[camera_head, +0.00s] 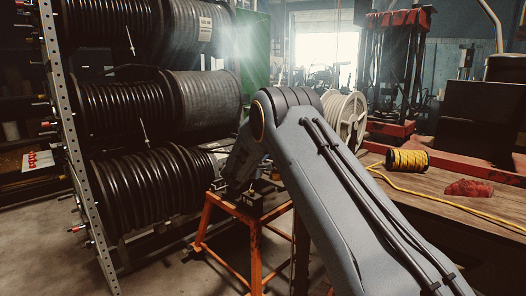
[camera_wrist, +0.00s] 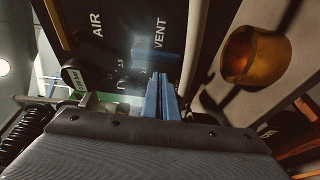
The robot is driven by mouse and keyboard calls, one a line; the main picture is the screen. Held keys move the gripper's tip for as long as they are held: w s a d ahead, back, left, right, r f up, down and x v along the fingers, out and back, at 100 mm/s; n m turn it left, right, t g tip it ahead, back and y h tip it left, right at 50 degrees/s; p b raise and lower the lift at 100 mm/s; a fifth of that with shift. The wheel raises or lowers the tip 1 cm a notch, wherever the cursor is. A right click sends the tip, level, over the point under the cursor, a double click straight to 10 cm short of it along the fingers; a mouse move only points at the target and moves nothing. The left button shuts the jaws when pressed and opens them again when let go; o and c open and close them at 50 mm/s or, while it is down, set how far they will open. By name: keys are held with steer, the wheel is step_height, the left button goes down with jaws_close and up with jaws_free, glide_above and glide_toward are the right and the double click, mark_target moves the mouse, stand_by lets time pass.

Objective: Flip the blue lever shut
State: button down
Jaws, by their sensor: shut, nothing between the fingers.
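In the wrist view, my gripper (camera_wrist: 161,76) shows as two narrow blue bars side by side, shut with nothing held. They point at a dark panel (camera_wrist: 120,30) lettered AIR and VENT. A dimmer blue strip (camera_wrist: 169,38) lies just beyond the tips, beside the word VENT, and looks like the blue lever. Glare and the fingers hide part of it, so I cannot tell its position or whether the fingers touch it. In the head view, my arm hides the gripper and lever; part of a dark device (camera_head: 250,200) shows on an orange stand (camera_head: 255,232).
An orange-brown metal ring (camera_wrist: 254,55) sits right of the panel in the wrist view. In the head view, a rack of black hose reels (camera_head: 130,110) stands left. A wooden bench (camera_head: 430,190) at right holds a yellow cord spool (camera_head: 407,160) and a red cloth-like item (camera_head: 469,188).

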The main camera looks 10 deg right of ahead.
steer(key=shift+s+d, duration=0.45)
steer(key=shift+s, duration=0.2)
steer(key=shift+a, duration=0.1)
